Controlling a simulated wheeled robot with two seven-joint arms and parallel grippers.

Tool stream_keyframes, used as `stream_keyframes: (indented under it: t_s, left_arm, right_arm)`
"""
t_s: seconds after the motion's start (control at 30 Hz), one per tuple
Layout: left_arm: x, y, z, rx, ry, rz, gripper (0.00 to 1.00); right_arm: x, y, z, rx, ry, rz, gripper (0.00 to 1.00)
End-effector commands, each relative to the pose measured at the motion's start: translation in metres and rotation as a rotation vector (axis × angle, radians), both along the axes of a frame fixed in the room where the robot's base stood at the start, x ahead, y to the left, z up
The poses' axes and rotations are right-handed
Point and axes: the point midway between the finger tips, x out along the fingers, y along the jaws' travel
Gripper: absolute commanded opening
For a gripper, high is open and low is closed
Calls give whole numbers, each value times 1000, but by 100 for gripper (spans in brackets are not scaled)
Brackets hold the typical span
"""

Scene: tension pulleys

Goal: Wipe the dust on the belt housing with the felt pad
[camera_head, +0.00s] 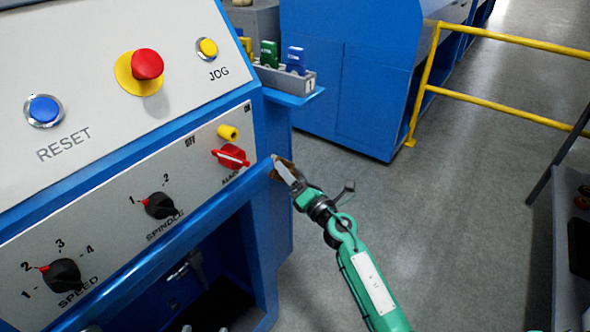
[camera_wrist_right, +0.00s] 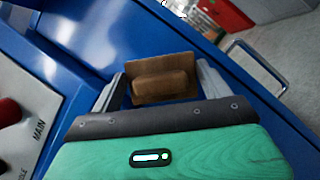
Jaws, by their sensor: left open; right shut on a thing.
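My right gripper (camera_head: 285,168) is beside the right side of the blue console and also shows in the right wrist view (camera_wrist_right: 162,88). It is shut on the felt pad (camera_wrist_right: 165,85), a brown block with a flat brown face. In the head view the pad is a small brown patch, mostly hidden by the fingers. In the wrist view a blue surface (camera_wrist_right: 62,72), possibly the belt housing, lies beyond the pad. A pale, streaky patch (camera_wrist_right: 95,32) on it looks like dust. I cannot tell whether the pad touches the surface.
The console panel carries a red emergency button (camera_head: 147,64), a red main switch (camera_head: 231,156) and dark knobs (camera_head: 160,206). Yellow railing (camera_head: 500,97) stands at right. Grey floor (camera_head: 440,220) is open between.

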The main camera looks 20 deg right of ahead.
Motion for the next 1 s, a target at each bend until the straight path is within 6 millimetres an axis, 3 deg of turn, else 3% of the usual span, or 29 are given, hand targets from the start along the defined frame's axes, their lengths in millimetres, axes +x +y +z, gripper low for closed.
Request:
stream_keyframes:
  t_s: [0.27,0.7,1.0]
  left_arm:
    - [0,0,1,0,0,0,60]
    - [0,0,4,0,0,0,60]
    - [0,0,4,0,0,0,60]
  right_arm:
    - [-3,-4,-1,-1,0,-1,58]
    - [-38,-30,-1,-1,0,-1,58]
    - [-47,-38,0,0,-1,-1,58]
